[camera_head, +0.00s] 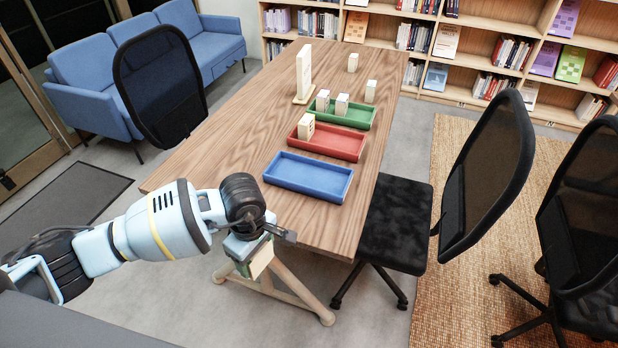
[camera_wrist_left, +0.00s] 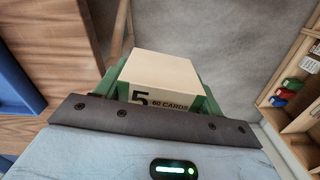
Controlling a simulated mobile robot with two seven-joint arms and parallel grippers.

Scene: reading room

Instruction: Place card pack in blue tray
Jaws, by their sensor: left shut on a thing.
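My left gripper (camera_head: 258,262) is shut on a cream card pack (camera_head: 263,257), past the near end of the wooden table. In the left wrist view the card pack (camera_wrist_left: 165,82) sits between the green fingers and reads "5" and "60 CARDS". The blue tray (camera_head: 308,176) is empty and lies on the table nearest me, ahead and to the right of the gripper. Part of a blue thing, likely the tray (camera_wrist_left: 14,88), shows at the left edge of the left wrist view. My right gripper is not in view.
A red tray (camera_head: 340,143) with one pack and a green tray (camera_head: 357,117) with packs stand behind the blue one. Loose packs (camera_head: 370,91) and an upright white board (camera_head: 304,72) are farther back. A black chair (camera_head: 398,222) stands close at the table's right side.

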